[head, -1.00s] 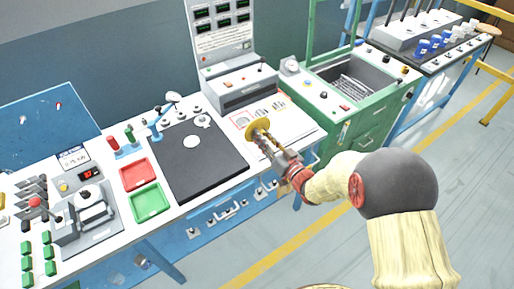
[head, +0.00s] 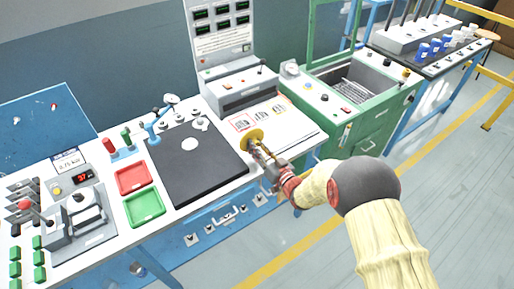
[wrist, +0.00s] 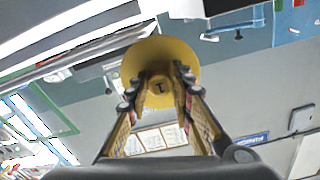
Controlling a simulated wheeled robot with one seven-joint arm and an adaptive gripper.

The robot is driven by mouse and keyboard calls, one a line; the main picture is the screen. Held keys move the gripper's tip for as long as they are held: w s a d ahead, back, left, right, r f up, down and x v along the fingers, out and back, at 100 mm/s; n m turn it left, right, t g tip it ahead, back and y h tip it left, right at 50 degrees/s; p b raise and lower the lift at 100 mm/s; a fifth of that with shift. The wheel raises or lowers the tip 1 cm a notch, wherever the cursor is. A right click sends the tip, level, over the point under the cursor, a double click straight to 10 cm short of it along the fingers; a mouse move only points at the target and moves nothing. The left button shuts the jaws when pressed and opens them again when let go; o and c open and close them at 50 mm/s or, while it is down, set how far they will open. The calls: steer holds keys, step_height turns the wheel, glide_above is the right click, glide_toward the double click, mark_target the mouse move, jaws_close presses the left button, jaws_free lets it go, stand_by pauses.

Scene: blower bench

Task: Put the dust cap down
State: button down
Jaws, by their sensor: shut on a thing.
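The dust cap is a yellow disc (head: 253,139) with a central stub. It also fills the upper middle of the wrist view (wrist: 160,60). My gripper (head: 258,150) is shut on the cap's stub, one finger on each side of it. In the head view the cap is at the right edge of the black mat (head: 200,175), by the white sheet with printed pictures. I cannot tell how far it is above the bench. The cap's disc faces away from my gripper.
A red tray (head: 131,178) and a green tray (head: 145,207) lie left of the mat. A grey control box (head: 240,90) stands behind the sheet (head: 275,125). A green basin unit (head: 350,90) is to the right. The sheet's right part is clear.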

steer(key=shift+f, duration=0.1)
steer(key=c, duration=2)
jaws_free()
steer(key=shift+f, duration=0.1)
steer(key=shift+c, duration=0.2)
steer(key=o, duration=0.4)
steer(key=shift+o, duration=0.4)
